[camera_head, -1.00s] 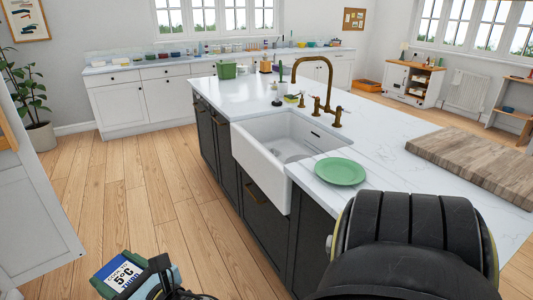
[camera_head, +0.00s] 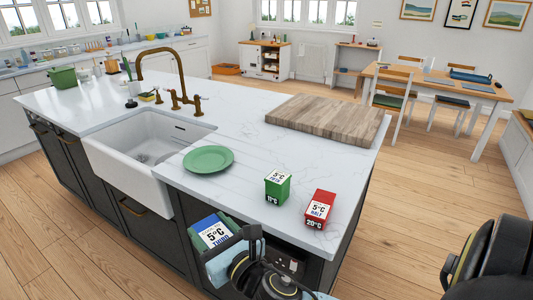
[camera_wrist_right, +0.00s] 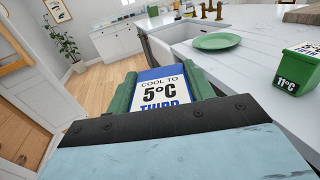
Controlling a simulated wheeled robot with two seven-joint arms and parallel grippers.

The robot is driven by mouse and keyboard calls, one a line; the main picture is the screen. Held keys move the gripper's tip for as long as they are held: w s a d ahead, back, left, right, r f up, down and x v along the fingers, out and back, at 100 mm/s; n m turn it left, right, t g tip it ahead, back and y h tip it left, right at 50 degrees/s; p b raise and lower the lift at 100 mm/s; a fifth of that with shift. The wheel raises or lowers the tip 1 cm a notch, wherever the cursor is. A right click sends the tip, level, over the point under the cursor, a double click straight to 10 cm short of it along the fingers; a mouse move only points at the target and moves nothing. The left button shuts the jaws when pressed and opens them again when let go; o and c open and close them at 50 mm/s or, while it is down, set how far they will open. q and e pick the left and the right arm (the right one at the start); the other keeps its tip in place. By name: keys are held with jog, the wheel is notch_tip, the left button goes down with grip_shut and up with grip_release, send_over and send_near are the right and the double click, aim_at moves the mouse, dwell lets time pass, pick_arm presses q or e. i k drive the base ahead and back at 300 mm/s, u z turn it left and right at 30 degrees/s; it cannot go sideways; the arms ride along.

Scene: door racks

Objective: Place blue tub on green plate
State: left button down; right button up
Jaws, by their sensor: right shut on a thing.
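The blue tub (camera_head: 212,233), with a white label reading 5°C THIRD, is held in my right gripper (camera_head: 215,238) beside the front side of the island. In the right wrist view the blue tub (camera_wrist_right: 160,88) sits between the two green fingers of my right gripper (camera_wrist_right: 162,92), which is shut on it. The green plate (camera_head: 208,159) lies flat and empty on the white counter, beyond and slightly left of the tub. It also shows in the right wrist view (camera_wrist_right: 216,41). My left gripper is not in view.
A green tub (camera_head: 278,188) and a red tub (camera_head: 320,210) stand on the counter right of the plate. A wooden board (camera_head: 328,121) lies behind them. A white sink (camera_head: 128,170) with a brass tap (camera_head: 178,72) is left of the plate. Counter around the plate is clear.

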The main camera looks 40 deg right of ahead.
aim_at(204, 164)
jog(key=z, duration=0.15)
jog(key=i, duration=1)
